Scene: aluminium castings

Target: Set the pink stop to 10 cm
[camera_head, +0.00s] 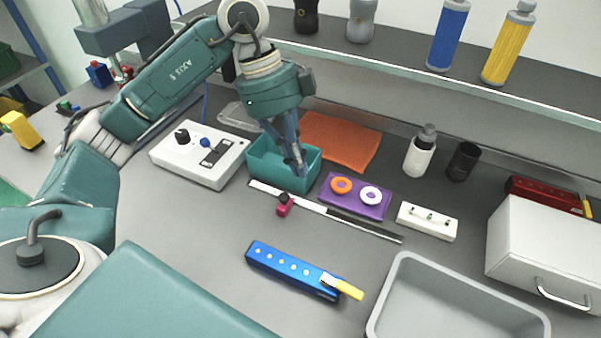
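The pink stop (284,203) sits on the left part of a long, thin ruler-like rail (335,217), which runs from upper left to lower right on the grey table. The rail has a white left part and a dark right part. Its scale marks are too small to read. My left gripper (299,168) points down over the teal bin (270,172), behind and above the rail and apart from the pink stop. Its fingers look close together, but I cannot tell whether they are shut. My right gripper is not in view.
A purple tray with an orange and a white ring (355,208) lies just behind the rail. A blue block with a yellow end (292,270) lies in front. A grey bin (395,290) is at front right, a white control box (200,160) at left.

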